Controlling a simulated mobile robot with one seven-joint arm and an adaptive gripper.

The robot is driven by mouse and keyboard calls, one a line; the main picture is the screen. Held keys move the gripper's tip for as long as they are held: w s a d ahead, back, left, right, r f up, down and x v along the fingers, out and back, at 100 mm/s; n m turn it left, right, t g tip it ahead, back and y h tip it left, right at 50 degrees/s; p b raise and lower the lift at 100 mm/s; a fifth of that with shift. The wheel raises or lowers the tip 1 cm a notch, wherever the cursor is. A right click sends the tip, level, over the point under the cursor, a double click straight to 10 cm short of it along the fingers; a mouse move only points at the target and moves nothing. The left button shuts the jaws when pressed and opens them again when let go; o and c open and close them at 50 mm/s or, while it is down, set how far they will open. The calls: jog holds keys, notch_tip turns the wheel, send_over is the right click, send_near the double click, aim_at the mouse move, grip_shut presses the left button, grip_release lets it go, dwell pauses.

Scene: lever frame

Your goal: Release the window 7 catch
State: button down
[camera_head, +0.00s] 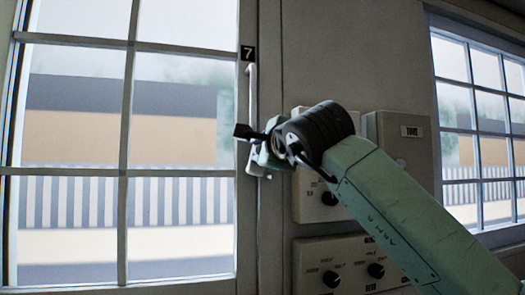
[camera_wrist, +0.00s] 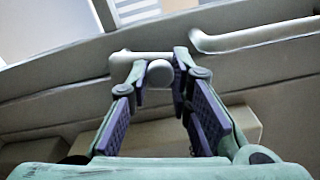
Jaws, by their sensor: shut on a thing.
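Window 7 (camera_head: 128,90) is a tall paned window at the left, with a black "7" label (camera_head: 248,53) on its right frame. My gripper (camera_head: 258,150) is at that frame, below the label and over the catch, hiding most of it in the head view. In the wrist view, the catch (camera_wrist: 160,73) shows as a pale rounded knob with a bar behind it. My gripper's two fingers (camera_wrist: 160,80) are around the knob and shut on it. The exact contact on each side is hard to see.
A long pale handle (camera_head: 252,88) runs up the frame above my gripper; it also shows in the wrist view (camera_wrist: 250,38). Grey control boxes with black knobs (camera_head: 331,279) are on the wall at right. A second window (camera_head: 480,110) is farther right.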

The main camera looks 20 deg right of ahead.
jog(key=shift+r, duration=0.1)
jog(key=c, duration=1.4)
grip_release()
jog(key=shift+c, duration=0.2)
